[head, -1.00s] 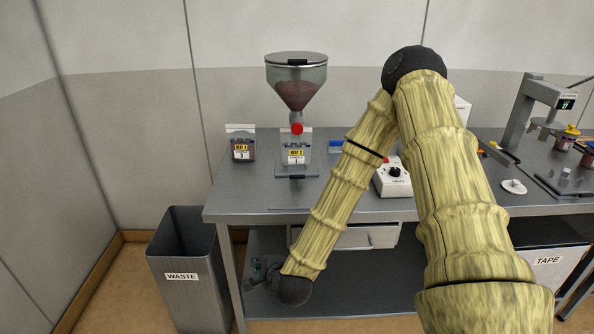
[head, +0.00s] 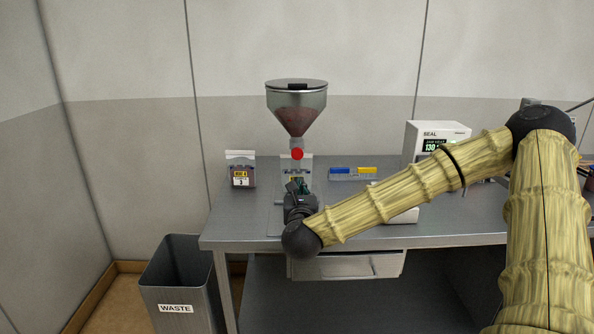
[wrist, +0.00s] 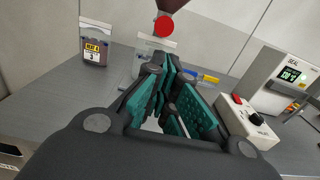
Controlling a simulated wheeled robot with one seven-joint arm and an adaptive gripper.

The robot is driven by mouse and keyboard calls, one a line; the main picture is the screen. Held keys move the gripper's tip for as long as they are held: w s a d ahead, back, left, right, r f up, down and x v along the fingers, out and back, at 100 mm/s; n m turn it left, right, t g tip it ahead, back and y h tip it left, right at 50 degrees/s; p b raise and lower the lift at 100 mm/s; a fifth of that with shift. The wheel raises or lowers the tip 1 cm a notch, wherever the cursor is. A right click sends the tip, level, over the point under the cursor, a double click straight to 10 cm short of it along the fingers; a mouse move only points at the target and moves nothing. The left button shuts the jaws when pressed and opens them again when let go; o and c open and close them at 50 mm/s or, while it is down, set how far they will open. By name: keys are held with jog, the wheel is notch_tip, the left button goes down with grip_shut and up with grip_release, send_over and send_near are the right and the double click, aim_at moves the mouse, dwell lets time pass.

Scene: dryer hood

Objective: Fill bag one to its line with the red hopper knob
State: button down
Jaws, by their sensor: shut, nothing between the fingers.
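The hopper (head: 296,108) is a clear funnel with dark red fill and a dark lid, standing at the back of the bench. Its round red knob (head: 297,154) sits at the spout; it also shows at the top of the wrist view (wrist: 164,26). Bag one (head: 307,168) stands under the spout, mostly hidden behind my gripper, so its fill level and line cannot be read. My gripper (head: 299,187) is shut and empty, in front of the bag and below the knob. Its teal finger pads show in the wrist view (wrist: 168,92).
A filled bag marked 3 (head: 240,172) stands left of the hopper. A tray with blue and yellow pieces (head: 353,174) lies to the right. The sealer box (head: 425,135) and a white control box (wrist: 247,119) stand farther right. A waste bin (head: 176,285) is on the floor.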

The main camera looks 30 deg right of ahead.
jog(key=p, duration=0.4)
send_near(298, 159)
jog(key=w+d+f, duration=0.2)
jog(key=w+d, duration=0.1)
jog(key=w, duration=0.2)
jog(key=shift+w+d+p, duration=0.35)
jog(key=shift+w, duration=0.25)
jog(key=b+x, duration=0.3)
jog(key=shift+w+d+r, duration=0.15)
jog(key=shift+w, duration=0.05)
jog(key=shift+r, duration=0.25)
dwell(5.4)
